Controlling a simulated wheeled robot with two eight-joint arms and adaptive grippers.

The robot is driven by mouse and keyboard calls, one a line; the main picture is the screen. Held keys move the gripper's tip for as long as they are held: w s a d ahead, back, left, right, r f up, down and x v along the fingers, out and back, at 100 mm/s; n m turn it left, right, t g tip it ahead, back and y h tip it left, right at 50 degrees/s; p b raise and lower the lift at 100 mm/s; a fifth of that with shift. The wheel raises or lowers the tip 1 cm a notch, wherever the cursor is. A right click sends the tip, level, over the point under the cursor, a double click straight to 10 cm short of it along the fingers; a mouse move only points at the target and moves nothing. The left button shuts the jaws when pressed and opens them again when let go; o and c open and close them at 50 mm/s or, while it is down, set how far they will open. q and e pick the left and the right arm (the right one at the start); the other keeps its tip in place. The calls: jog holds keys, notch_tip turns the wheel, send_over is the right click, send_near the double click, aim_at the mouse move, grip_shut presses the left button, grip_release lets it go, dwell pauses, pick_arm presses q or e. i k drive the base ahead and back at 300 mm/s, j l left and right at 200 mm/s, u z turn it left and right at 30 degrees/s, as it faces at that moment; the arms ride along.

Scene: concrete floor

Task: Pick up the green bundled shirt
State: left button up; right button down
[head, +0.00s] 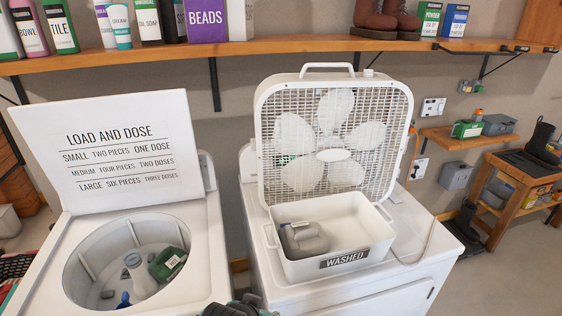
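I cannot pick out a green bundled shirt for certain. A green item with a white label (167,263) lies in the open washer drum (88,262) at the lower left, and it looks more like a boxy container than cloth. A pale bottle-like item (140,277) and a small blue item (124,299) are beside it. A dark shape with a greenish edge (236,307) is cut off by the bottom edge, and I cannot tell what it is.
A white bin labelled WASHED (345,262) holds a grey jug-like item (303,238) on the right machine (420,262), before a box fan (333,135). The washer's raised lid (120,190) stands upright. A wooden shelf (260,48) with containers and boots runs above.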

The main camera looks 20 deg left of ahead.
aim_at(171, 260)
jog(key=u, duration=1.75)
jog(key=i+j+z, duration=0.1)
jog(key=i, duration=0.25)
jog(key=i+j+z, duration=0.15)
jog(key=i+j, duration=0.15)
